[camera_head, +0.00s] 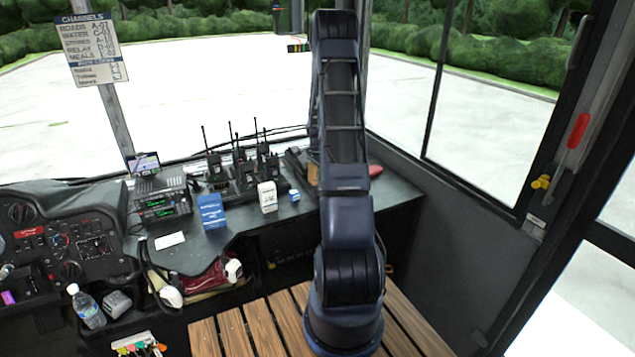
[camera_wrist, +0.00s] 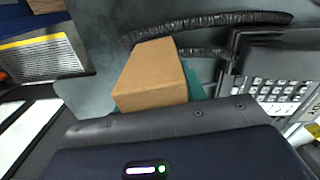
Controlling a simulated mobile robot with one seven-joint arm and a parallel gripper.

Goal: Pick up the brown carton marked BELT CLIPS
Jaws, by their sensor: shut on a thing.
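The brown carton (camera_wrist: 152,75) is in the middle of the wrist view, tilted, with its near end against the dark edge of my gripper (camera_wrist: 165,112). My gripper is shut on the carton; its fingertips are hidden. No lettering shows on the visible faces. In the head view a small brown patch of the carton (camera_head: 313,175) shows beside my arm, above the dark counter (camera_head: 398,192). My arm hides the rest of it and my gripper there.
A teal object (camera_wrist: 194,82) is right beside the carton. A black coiled cord (camera_wrist: 205,24) lies behind it, and a keypad unit (camera_wrist: 275,88) stands at right. Handheld radios (camera_head: 245,165), a blue box (camera_head: 210,210) and a white box (camera_head: 267,196) stand left of my arm.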

